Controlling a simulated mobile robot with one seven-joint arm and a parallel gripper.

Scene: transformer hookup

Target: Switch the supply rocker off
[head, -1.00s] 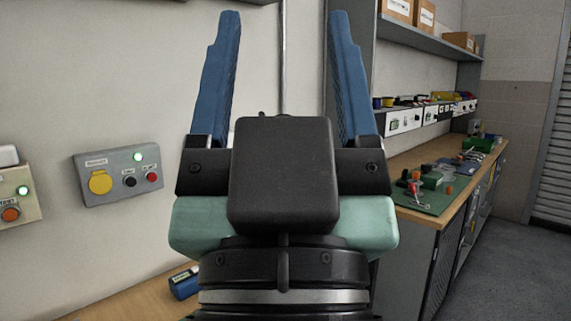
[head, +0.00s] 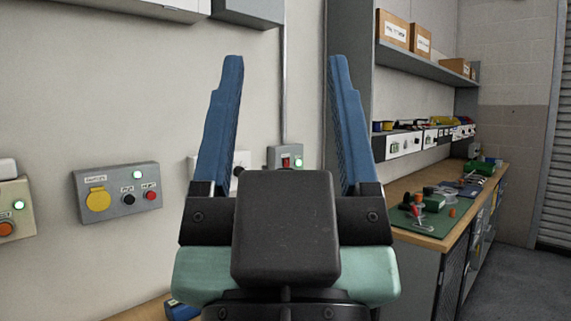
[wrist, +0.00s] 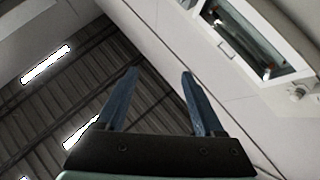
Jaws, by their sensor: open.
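My gripper (head: 285,62) is open and empty, its two blue fingers pointing up in the middle of the head view. The fingers also show in the wrist view (wrist: 160,72), with nothing between them. Beyond and below the fingertips, a small grey wall box (head: 273,156) carries a red switch (head: 286,161) and a lit green lamp (head: 298,162). This may be the supply rocker; its label is not readable. My gripper's body hides what lies just below, and a pale panel (head: 195,165) left of it is partly covered.
A grey control box (head: 117,191) with a yellow knob and two buttons is on the wall at left, beside a beige box (head: 15,212) with an orange button. A workbench (head: 420,187) with tools and shelves stands at right. Dark floor is free at lower right.

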